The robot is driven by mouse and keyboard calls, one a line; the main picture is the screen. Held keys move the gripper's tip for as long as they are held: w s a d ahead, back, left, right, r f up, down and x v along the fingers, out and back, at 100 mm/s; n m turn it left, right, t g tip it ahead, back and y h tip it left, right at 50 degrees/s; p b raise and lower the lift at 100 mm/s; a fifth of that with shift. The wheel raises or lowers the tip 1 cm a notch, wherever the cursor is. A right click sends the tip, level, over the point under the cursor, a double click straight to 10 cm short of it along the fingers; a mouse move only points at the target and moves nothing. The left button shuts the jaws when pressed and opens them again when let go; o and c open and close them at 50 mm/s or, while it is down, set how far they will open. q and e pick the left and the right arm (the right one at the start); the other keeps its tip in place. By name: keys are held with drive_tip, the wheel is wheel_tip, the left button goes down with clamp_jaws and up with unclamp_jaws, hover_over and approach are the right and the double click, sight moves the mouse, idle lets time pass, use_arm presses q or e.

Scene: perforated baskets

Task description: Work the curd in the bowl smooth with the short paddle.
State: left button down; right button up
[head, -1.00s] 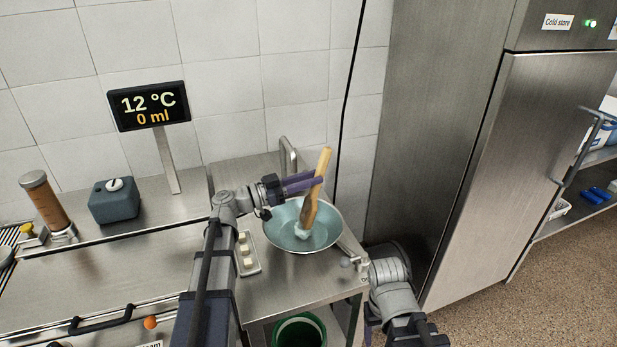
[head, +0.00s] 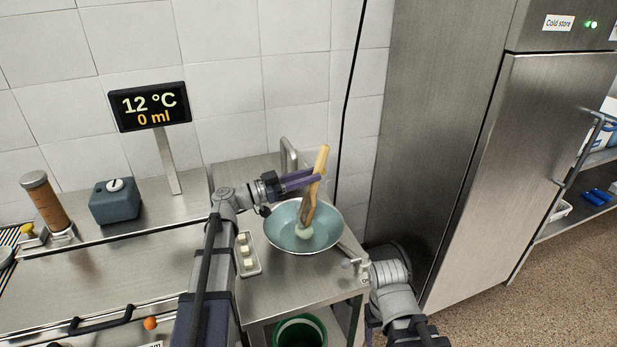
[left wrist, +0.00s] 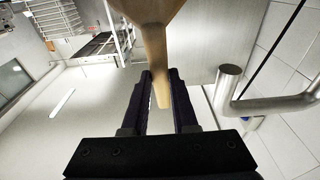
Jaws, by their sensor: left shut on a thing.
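The light-blue bowl (head: 278,238) stands on a steel table. A pale lump of curd (head: 304,232) lies inside it, around the paddle's lower end. The wooden short paddle (head: 309,205) leans in the bowl, its pale handle (head: 322,158) tilted up to the right. My left gripper (head: 312,180) comes from the left above the bowl and is shut on the paddle's handle. In the left wrist view the paddle (left wrist: 155,50) runs between the two dark fingers. My right arm shows at the lower right, but I see no right gripper fingers.
A small tray (head: 247,267) with pale cubes stands left of the bowl. A steel tap (head: 288,155) rises behind it. A display (head: 149,106) reads 12 °C and 0 ml. A green bin (head: 300,331) is below the table. The cold store (head: 520,150) stands at right.

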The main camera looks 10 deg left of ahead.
use_arm(q)
wheel_tip(320, 180, up, 9)
drive_tip(key=p, duration=0.9)
idle(0.4)
